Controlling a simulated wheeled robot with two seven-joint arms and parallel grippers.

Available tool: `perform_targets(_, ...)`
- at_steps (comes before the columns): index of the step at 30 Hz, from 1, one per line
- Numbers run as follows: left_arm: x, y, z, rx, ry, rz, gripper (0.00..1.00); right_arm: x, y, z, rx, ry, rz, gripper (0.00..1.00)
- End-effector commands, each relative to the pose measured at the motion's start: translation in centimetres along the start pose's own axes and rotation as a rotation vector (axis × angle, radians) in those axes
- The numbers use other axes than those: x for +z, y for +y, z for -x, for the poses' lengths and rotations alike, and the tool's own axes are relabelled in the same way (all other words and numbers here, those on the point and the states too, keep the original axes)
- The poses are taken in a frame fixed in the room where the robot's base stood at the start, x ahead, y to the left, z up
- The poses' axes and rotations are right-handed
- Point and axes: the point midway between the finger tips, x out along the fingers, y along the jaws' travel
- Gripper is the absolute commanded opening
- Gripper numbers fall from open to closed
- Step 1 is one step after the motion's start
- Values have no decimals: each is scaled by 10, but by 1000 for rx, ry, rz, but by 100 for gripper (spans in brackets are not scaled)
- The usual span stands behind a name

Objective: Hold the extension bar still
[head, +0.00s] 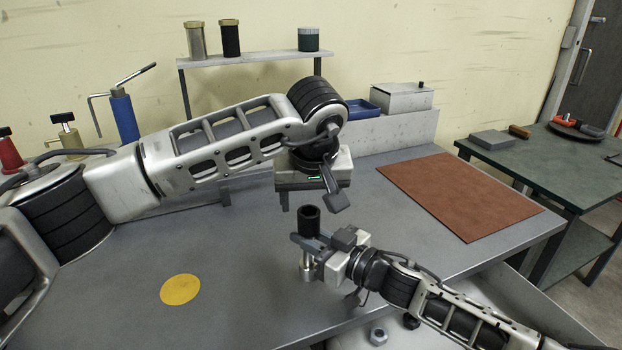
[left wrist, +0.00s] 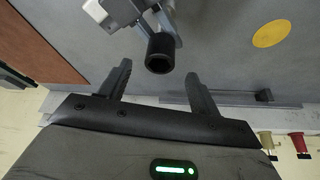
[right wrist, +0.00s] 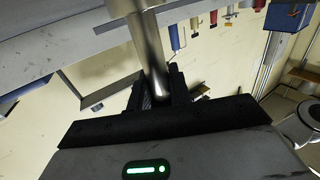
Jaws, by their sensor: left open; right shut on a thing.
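The extension bar (head: 307,268) is a short silver rod, held upright near the front edge of the bench, with a black socket (head: 309,221) at its top. My right gripper (head: 312,253) is shut on it below the socket. In the right wrist view the shiny bar (right wrist: 149,52) runs down between the fingers of my right gripper (right wrist: 158,88). My left gripper (head: 309,196) is open and empty just above the socket. In the left wrist view the socket (left wrist: 160,54) lies between and just beyond the open fingertips of my left gripper (left wrist: 158,71).
A yellow disc (head: 180,290) and a brown mat (head: 460,195) lie flat on the grey bench (head: 245,250). A shelf (head: 250,58) with several cylinders stands behind. Loose nuts (head: 378,336) lie in a tray below the front edge. A green table (head: 540,165) stands at right.

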Motion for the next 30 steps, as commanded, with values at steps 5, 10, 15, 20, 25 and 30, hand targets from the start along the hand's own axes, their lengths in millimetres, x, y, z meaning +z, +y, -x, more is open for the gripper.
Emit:
perform_targets(5,1,1,-29,1,-3,1,63,1,0,0,0,-2,0,0)
perform_targets(10,0,1,-42,1,-1,1,63,1,0,0,1,-2,0,0)
perform_targets(15,0,0,-45,1,0,0,63,1,0,0,1,-2,0,0)
perform_targets(20,0,0,-45,1,0,0,63,1,0,0,1,-2,0,0)
perform_targets(25,0,0,-45,1,0,1,18,1,0,0,1,-2,0,0)
perform_targets(30,0,0,-45,0,0,1,10,1,0,0,1,-2,0,0)
